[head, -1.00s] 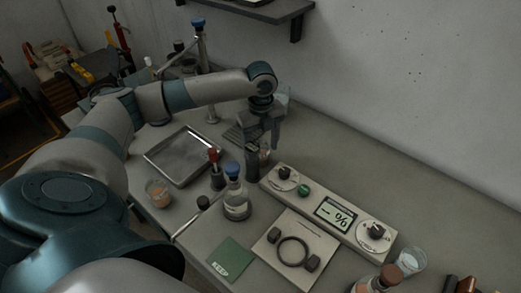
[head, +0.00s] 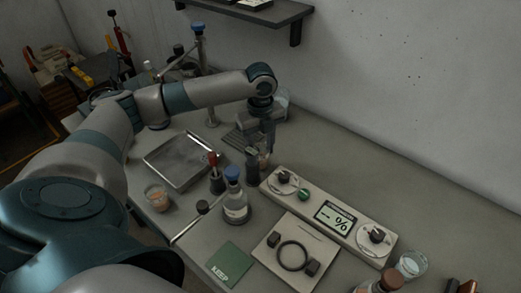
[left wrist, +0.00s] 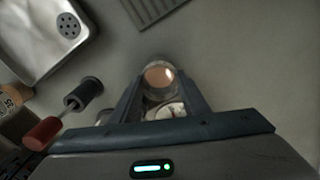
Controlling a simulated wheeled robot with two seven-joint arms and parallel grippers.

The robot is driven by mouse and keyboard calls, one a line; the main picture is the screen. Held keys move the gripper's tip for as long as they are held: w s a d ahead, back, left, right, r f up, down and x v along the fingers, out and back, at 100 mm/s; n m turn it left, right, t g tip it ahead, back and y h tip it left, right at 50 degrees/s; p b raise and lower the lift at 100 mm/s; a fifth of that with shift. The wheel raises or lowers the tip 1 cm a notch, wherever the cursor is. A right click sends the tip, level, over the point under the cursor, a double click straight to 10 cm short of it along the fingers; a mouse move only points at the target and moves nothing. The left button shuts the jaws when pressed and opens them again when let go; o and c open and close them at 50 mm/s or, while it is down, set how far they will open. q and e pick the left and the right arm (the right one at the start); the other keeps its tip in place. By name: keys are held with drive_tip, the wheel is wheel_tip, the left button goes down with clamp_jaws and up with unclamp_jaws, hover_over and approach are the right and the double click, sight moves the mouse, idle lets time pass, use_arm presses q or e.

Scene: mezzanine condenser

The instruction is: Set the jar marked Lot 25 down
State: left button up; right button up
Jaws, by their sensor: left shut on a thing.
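My left gripper (head: 260,163) points down over the bench, just behind the left end of the meter panel. It is shut on a small clear jar with orange-brown contents (left wrist: 158,76), which shows between the fingers in the left wrist view. In the head view the fingers mostly hide this jar. I see no readable lot mark on it, and I cannot tell whether its base touches the bench. My right gripper is not in view.
A metal tray (head: 158,157) lies left, near another orange-filled jar (head: 158,197). The meter panel (head: 312,198) stands right. Bench behind it is clear.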

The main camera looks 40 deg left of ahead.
use_arm(q)
wheel_tip(320, 180, up, 17)
drive_tip(key=b, duration=0.3)
idle(1.1)
drive_tip(key=shift+r, duration=0.25)
idle(0.5)
